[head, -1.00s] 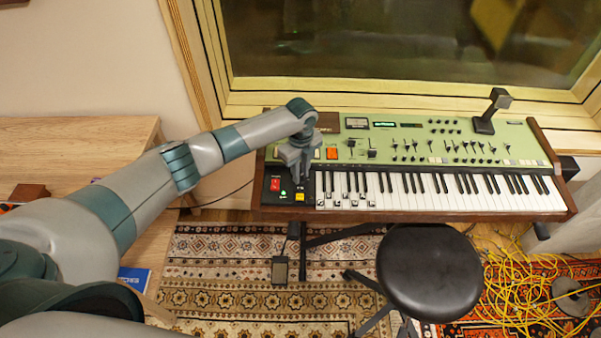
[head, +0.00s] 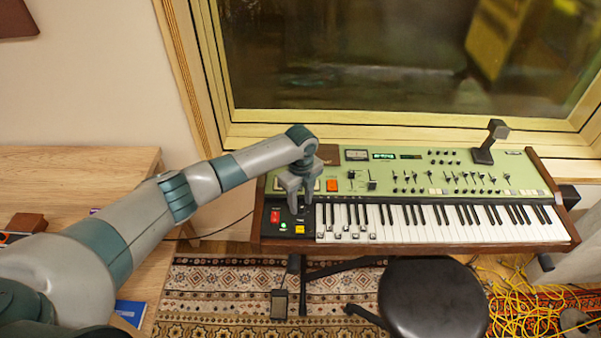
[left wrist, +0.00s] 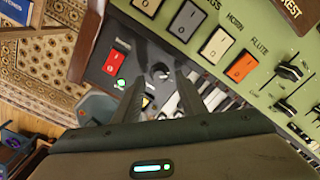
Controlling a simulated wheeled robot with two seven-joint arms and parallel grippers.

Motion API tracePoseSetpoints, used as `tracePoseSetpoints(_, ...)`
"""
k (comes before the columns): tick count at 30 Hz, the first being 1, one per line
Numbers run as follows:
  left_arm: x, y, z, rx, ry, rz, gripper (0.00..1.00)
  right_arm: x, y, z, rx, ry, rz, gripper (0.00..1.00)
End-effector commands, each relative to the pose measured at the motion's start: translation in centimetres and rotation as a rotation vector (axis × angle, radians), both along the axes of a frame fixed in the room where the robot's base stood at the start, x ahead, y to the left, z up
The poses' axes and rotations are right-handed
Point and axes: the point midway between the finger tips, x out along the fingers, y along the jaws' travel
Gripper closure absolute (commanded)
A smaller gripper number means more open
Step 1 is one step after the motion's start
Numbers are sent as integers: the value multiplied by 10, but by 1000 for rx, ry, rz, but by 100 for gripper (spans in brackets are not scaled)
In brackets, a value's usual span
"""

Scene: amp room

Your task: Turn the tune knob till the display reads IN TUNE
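The green keyboard synth (head: 340,180) stands below the window. Its small display (head: 383,156) shows lit green characters too small to read. A dark round knob (left wrist: 160,72), seemingly the tune knob, is on the black panel at the synth's left end in the left wrist view; in the head view my gripper hides it. My left gripper (head: 299,204) is above that panel, pointing down. In the left wrist view its two fingers (left wrist: 156,80) are apart, with the knob showing between and just beyond their tips. I cannot tell whether they touch it. My right gripper is out of view.
A red switch (left wrist: 117,57), a small green light (left wrist: 120,84) and a yellow button (head: 299,229) surround the knob. Rocker tabs, including an orange one (left wrist: 241,66), lie beside the panel. White and black keys (head: 440,224) extend right. A stool (head: 433,297) stands in front.

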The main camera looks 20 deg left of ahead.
Motion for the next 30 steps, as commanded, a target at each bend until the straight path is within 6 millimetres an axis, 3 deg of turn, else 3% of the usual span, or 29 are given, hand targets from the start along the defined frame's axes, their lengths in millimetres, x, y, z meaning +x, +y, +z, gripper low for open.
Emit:
tracePoseSetpoints(21,1,1,131,1,-4,-1,62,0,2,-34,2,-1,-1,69)
tracePoseSetpoints(30,0,1,155,1,-2,-1,62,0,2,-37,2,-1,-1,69)
